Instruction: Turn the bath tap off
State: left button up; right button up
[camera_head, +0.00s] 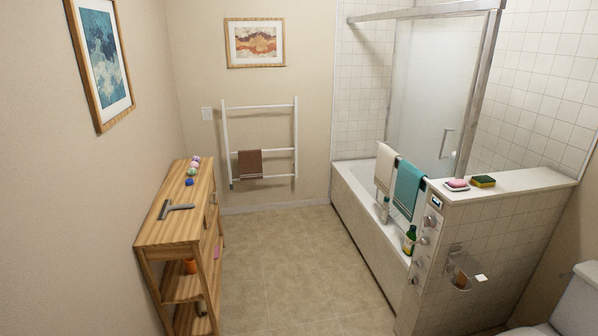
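A white bathtub (347,186) stands along the right side behind a partly open glass shower door. Small chrome bath controls (428,221) are stacked on the end of the tiled half wall (500,225) at the bath's near end, below a small display (436,201). They are too small to tell which is the tap or how it is turned. I cannot make out running water. A green bottle (409,240) and a pale bottle (385,210) stand on the bath rim near them. Neither of my grippers is in view.
The tiled floor (290,255) between the wooden shelf unit (170,228) and the bath is clear. White and teal towels (408,188) hang over the bath side. A toilet (575,305) stands at lower right. A towel rack (262,105) leans on the back wall.

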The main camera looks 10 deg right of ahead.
aim_at(424, 241)
jog(key=i, duration=1.95)
jog(key=z, duration=2.85)
